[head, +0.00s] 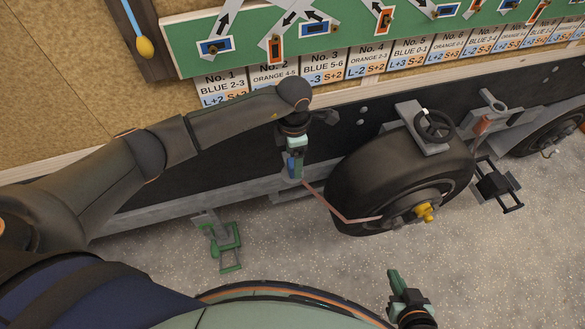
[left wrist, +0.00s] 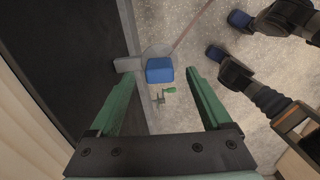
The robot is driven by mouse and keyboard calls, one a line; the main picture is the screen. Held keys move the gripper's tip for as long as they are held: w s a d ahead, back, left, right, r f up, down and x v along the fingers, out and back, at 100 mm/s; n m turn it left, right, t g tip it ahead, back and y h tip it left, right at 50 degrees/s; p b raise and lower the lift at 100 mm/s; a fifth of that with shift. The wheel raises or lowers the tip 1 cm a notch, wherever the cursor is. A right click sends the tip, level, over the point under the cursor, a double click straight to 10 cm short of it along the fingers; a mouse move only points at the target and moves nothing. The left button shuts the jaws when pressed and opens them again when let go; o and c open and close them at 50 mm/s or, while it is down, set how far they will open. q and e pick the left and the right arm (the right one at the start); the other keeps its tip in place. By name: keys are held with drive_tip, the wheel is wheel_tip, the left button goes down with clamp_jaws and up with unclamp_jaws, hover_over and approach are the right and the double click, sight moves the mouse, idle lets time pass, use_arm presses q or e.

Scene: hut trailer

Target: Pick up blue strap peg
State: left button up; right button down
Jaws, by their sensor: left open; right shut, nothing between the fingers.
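The blue strap peg (left wrist: 159,70) shows as a blue block in the left wrist view, ahead of and between the fingers of my open left gripper. In the head view a small part of the blue peg (head: 294,166) shows by the left gripper (head: 292,168), whose fingers point down at the trailer's side rail. The fingers partly hide the peg there, and I cannot tell whether they touch it. My right gripper (head: 395,281) is shut and empty, low at the right of the head view.
A thin reddish strap (head: 322,201) runs from near the peg to the wheel (head: 385,185). A green-handled jack-like stand (head: 226,240) is below left. The board (head: 340,30) with labelled cards is above. A yellow-tipped blue cord (head: 145,47) hangs at upper left. The speckled floor is open in front.

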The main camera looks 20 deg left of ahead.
sight(292, 163)
use_arm(q)
wheel_tip(292, 163, down, 4)
drive_tip(key=shift+a+r, duration=0.15)
drive_tip(key=shift+r, duration=0.05)
clamp_jaws()
idle(0.6)
